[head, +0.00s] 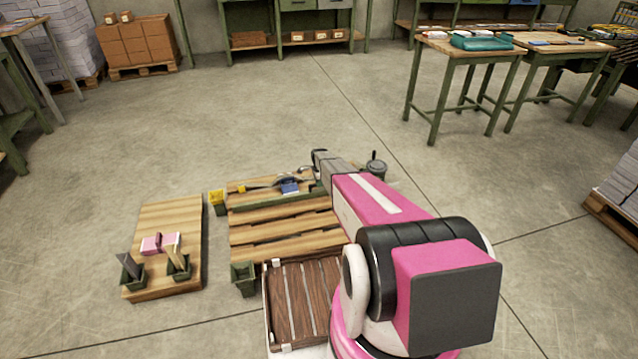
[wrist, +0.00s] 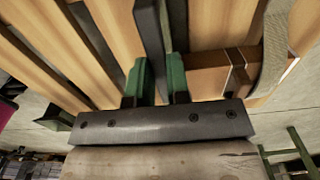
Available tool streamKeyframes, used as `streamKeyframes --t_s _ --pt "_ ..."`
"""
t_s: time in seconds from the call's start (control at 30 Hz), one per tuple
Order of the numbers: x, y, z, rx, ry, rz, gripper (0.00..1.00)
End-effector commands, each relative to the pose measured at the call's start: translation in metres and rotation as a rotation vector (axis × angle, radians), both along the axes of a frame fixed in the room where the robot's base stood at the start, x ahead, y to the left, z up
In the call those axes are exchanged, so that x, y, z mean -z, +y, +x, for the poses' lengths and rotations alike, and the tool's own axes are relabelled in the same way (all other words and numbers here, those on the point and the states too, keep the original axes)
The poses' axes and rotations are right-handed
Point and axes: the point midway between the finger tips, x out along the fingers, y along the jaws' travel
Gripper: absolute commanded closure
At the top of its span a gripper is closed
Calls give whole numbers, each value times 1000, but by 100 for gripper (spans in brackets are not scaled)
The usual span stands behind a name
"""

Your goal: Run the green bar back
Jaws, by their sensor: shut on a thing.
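The green bar (head: 275,201) lies across the slatted wooden bench top (head: 275,228) near its far side in the head view. Its right end is hidden behind my pink arm. In the wrist view my gripper (wrist: 159,80) has its two green-faced fingers closed on either side of a narrow dark piece (wrist: 150,32). A thin green strip runs alongside that piece, which looks like part of the green bar; the join is hidden. The gripper's fingertips do not show in the head view.
A blue block (head: 289,187) and dark tools lie behind the bar. A dark slatted tray (head: 301,300) sits in front. A board (head: 165,218) at left holds cups and a pink block.

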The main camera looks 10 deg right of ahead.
Motion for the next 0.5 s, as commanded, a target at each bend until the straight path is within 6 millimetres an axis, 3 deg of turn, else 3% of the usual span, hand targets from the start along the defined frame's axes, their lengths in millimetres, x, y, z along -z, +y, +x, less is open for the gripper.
streamKeyframes --t_s 0.27,0.5 --pt "-3 -3 -61 1 4 0 100" --pt "-4 -9 -145 1 5 1 100"
